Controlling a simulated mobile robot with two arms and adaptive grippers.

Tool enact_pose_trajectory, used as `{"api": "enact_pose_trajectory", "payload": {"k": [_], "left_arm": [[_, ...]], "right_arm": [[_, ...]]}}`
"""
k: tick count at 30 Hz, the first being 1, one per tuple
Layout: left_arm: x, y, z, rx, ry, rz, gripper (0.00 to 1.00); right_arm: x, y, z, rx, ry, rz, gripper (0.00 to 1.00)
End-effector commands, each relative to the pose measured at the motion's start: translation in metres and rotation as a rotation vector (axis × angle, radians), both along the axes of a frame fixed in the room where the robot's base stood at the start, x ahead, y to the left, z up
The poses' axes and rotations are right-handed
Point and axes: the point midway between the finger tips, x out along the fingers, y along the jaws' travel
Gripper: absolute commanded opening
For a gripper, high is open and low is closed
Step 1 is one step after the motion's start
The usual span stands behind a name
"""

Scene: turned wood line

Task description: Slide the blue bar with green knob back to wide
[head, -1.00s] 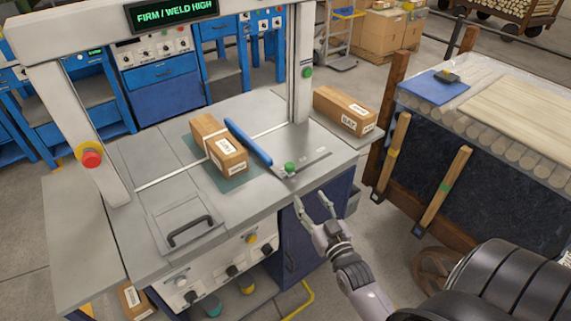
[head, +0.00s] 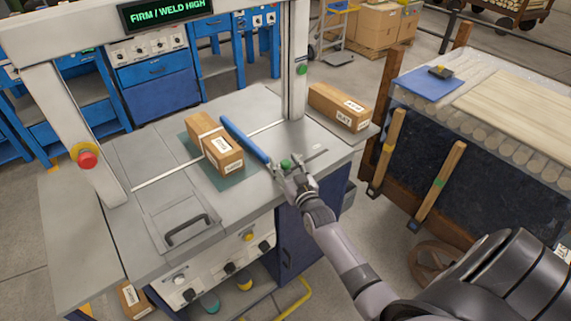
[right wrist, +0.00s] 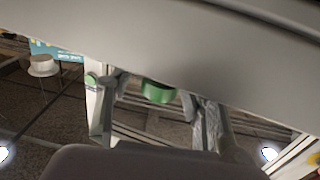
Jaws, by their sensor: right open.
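The blue bar (head: 245,140) lies at a slant on the grey machine table, along the right side of a brown wrapped box (head: 214,146). Its green knob (head: 286,163) is at the bar's near right end, beside a dark slot (head: 318,154). My right gripper (head: 287,172) is open at the knob, low over the table. In the right wrist view the green knob (right wrist: 158,92) shows between the two spread fingers (right wrist: 155,115); I cannot tell whether either touches it. My left gripper is out of view.
The box sits on a green mat (head: 236,183). Another box (head: 340,107) lies at the table's back right, beyond the machine post (head: 297,70). A hatch with a black handle (head: 187,231) is at the front. A roller bench with wood (head: 500,115) stands to the right.

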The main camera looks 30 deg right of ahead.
Motion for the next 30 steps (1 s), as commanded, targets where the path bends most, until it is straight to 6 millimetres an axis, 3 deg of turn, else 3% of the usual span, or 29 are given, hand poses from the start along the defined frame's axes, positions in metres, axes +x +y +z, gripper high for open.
{"api": "enact_pose_trajectory", "payload": {"k": [5, 25, 30], "left_arm": [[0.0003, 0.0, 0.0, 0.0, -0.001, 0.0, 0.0], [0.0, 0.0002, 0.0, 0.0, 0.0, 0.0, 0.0], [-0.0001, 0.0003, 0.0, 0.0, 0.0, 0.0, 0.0]], "right_arm": [[-0.0002, 0.0, 0.0001, 0.0, 0.0, 0.0, 0.46], [-0.0005, 0.0002, 0.0, 0.0, 0.0, 0.0, 0.01], [-0.0005, 0.0002, -0.0001, 0.0, 0.0, 0.0, 0.0]]}}
